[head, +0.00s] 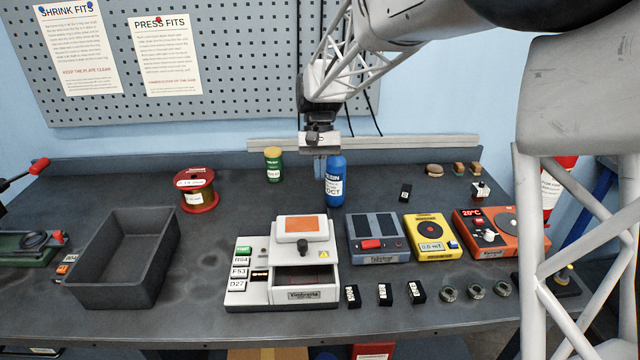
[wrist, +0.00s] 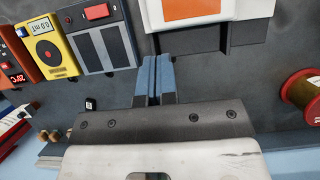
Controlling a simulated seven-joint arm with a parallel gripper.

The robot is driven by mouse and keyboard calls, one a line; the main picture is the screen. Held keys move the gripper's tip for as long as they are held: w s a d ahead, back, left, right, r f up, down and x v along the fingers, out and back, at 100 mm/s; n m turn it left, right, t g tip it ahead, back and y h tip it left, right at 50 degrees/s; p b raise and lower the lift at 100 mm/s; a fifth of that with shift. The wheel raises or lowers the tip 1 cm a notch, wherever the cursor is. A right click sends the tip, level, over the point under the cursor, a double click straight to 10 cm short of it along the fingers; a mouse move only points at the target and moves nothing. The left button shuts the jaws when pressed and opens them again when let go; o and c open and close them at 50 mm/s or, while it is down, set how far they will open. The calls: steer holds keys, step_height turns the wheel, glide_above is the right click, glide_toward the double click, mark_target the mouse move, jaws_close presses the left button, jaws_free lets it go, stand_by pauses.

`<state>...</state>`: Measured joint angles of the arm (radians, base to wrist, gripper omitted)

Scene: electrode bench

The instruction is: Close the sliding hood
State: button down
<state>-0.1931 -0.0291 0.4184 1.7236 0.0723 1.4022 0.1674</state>
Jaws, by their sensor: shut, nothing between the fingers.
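The white machine (head: 250,296) stands near the front middle of the bench. Its sliding hood (head: 318,240), white with an orange top panel and a dark knob on its front, sits at the back of the machine. In front of it the chamber (head: 305,280) is uncovered and looks dark inside. The hood's orange panel shows at the top of the wrist view (wrist: 190,8). My gripper (head: 320,178) is above the bench behind the machine, pointing down, apart from the hood. Its blue fingers (wrist: 153,88) are together with nothing between them.
A blue bottle (head: 336,182) appears right beside my fingers in the head view. A green jar (head: 273,166) and a red spool (head: 196,192) stand left. Grey (head: 378,240), yellow (head: 432,238) and orange devices are right of the machine. A grey bin (head: 170,250) is left.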

steer(key=shift+w+r, duration=0.1)
steer(key=shift+r, duration=0.15)
steer(key=s+d+r+t, duration=0.25)
steer(key=s+d, duration=0.25)
steer(key=s, duration=0.4)
steer(key=s+d+r+t, duration=0.1)
steer(key=s+d+r, duration=0.25)
steer(key=s, duration=0.45)
steer(key=s+d+f+t, duration=0.1)
steer(key=s+d+f, duration=0.1)
steer(key=s, duration=0.7)
steer(key=s+d+f+t, duration=0.1)
steer(key=s+d+t, duration=0.1)
steer(key=s, duration=0.7)
steer(key=shift+d+f, duration=0.35)
steer(key=shift+d, duration=0.55)
steer(key=shift+t, duration=0.25)
